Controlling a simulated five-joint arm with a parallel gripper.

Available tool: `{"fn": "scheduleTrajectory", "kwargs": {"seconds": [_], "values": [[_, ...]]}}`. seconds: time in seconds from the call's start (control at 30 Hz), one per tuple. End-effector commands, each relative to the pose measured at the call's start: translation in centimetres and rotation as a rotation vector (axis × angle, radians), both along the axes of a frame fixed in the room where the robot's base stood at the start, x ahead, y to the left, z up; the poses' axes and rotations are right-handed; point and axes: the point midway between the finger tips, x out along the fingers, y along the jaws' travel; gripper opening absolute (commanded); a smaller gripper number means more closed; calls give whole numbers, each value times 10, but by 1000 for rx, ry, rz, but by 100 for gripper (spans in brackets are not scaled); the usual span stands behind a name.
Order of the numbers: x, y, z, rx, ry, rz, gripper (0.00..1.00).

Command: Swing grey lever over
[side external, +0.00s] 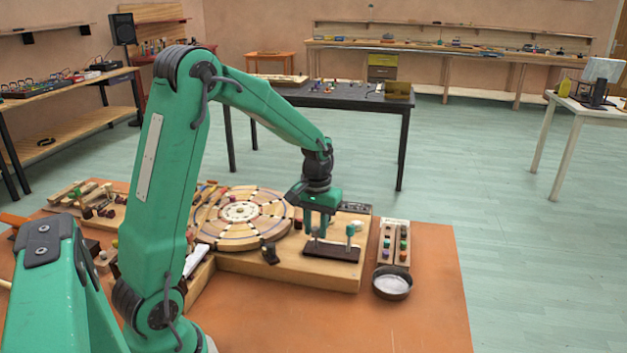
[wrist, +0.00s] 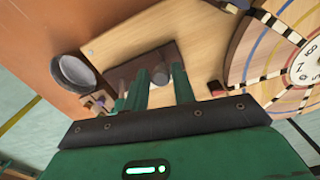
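The grey lever (wrist: 160,76) shows in the wrist view as a short grey cylinder standing at a dark brown base plate. My gripper (wrist: 160,78) is open, with its two green fingers on either side of the grey cylinder. A gap seems to show on each side, though contact is hard to judge. In the side view my gripper (side external: 316,228) points down over the dark plate (side external: 331,252), and its fingers largely hide the grey lever.
A round wooden disc with coloured rings (side external: 242,215) lies left of my gripper on the wooden board. A small dark block (side external: 269,253) stands nearby. To the right are a rack of coloured knobs (side external: 394,242) and a round metal pan (side external: 392,283). The orange table's front right is clear.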

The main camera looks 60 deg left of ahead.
Motion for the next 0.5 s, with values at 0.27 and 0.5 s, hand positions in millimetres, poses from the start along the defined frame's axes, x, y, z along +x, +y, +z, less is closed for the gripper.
{"fn": "scheduleTrajectory", "kwargs": {"seconds": [0.27,0.5], "values": [[0,-1,0,1,-3,-1,0],[-3,-4,0,17,-49,-3,0]]}}
